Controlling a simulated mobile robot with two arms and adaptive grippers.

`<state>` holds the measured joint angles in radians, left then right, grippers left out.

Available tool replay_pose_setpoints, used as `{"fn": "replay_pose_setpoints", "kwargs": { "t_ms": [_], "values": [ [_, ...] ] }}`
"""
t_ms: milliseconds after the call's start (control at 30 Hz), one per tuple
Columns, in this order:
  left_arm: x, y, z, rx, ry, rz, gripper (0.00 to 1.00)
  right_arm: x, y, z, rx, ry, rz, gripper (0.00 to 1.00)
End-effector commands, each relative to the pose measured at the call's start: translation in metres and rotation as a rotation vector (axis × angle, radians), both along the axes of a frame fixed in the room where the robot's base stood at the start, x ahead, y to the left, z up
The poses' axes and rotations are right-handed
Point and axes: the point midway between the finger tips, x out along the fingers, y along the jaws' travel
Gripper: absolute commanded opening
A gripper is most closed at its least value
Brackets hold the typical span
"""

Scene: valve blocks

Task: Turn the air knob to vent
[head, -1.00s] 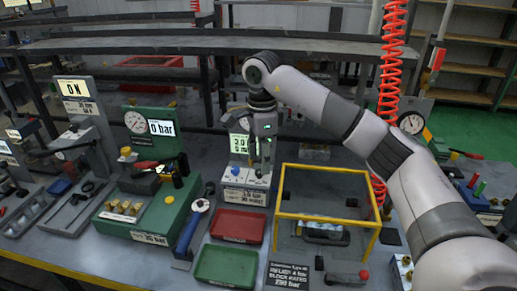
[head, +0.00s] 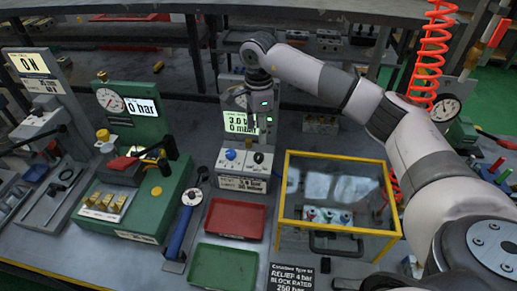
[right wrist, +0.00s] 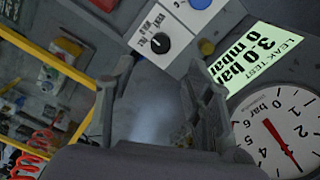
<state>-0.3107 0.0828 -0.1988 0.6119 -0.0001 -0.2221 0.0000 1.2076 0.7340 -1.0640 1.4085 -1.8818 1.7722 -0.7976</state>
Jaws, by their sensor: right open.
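A white control box (head: 243,180) stands at the middle of the bench with a blue knob (head: 231,154) at left and a black knob (head: 258,158) at right. The black knob also shows in the right wrist view (right wrist: 160,43), with a white mark and small printing around it that I cannot read surely. My right gripper (head: 262,128) is open and empty, behind and above the black knob and apart from it. Its fingers (right wrist: 160,85) show in the right wrist view, short of the knob. My left gripper is not in view.
A leak test display (head: 238,123) reading 3.0 bar and a round gauge (right wrist: 277,130) stand behind the box. A yellow-framed clear guard (head: 337,231) is to the right. Red (head: 236,217) and green (head: 222,267) trays lie in front. A green pump block (head: 150,207) is at left.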

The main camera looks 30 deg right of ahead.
Motion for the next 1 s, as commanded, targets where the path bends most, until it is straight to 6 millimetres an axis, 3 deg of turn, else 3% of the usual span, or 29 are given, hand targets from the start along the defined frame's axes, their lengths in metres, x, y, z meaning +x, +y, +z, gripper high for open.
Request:
{"fn": "replay_pose_setpoints", "kwargs": {
  "t_ms": [267,500,900,1000],
  "values": [
    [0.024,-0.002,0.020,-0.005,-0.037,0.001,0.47,-0.001,0.000,-0.058,-0.001,0.005,-0.001,0.48],
    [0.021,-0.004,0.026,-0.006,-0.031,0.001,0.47,0.000,0.000,-0.091,0.000,0.002,-0.001,0.48],
    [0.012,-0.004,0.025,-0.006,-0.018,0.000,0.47,0.000,0.000,-0.099,0.000,0.000,0.000,0.48],
    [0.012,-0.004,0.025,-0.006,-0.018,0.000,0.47,0.000,0.000,-0.099,0.000,0.000,0.000,0.41]
  ]
}}
